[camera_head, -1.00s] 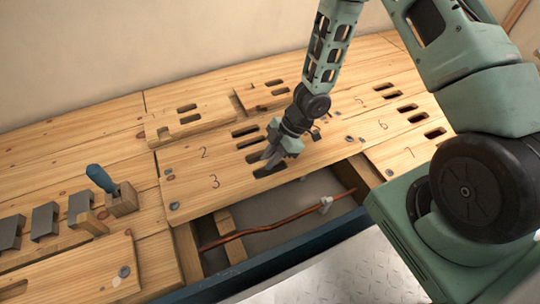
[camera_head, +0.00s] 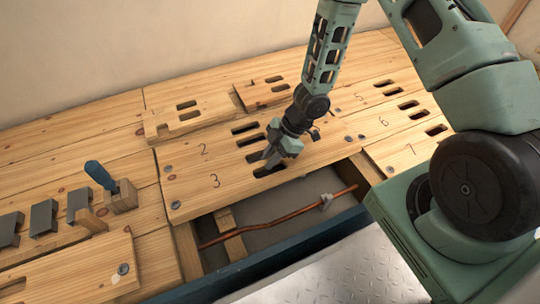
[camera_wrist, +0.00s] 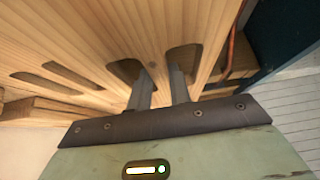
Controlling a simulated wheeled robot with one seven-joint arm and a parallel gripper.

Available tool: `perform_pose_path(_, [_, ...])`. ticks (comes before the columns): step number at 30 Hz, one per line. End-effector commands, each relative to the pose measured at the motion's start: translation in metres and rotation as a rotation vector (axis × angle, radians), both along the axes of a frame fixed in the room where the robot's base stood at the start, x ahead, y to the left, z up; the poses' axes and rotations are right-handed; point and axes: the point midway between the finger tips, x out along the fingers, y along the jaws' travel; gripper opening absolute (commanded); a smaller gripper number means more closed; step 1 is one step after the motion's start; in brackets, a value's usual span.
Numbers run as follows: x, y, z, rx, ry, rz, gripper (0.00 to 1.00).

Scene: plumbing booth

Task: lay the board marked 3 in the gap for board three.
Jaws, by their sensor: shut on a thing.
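My gripper (camera_head: 268,158) points down at the slots of board 3. In the wrist view my gripper (camera_wrist: 164,80) has its fingers in two slots, shut on the wood strip between them. The open gap (camera_head: 290,196) lies in front of board 3, with a copper pipe (camera_head: 280,219) along it. Whether board 3 is clear of its support is hard to tell.
At left are a blue-handled tool (camera_head: 100,174) in a wooden block and several grey blocks (camera_head: 43,217). Loose boards lie behind (camera_head: 210,103) and front left (camera_head: 75,267). A dark blue edge (camera_head: 270,252) borders the front.

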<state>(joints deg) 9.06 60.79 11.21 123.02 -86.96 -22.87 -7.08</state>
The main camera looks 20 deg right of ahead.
Motion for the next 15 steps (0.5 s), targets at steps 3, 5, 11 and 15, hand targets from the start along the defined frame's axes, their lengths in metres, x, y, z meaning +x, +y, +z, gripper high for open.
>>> perform_pose_path(3, [0.000,0.001,-0.003,0.002,-0.001,0.002,0.00])
perform_pose_path(5, [0.000,0.001,-0.005,0.002,-0.001,0.002,0.00])
perform_pose_path(11, [0.000,0.001,-0.010,0.002,-0.001,0.002,0.00])
perform_pose_path(15, [0.000,0.001,-0.013,0.002,-0.001,0.000,0.00])
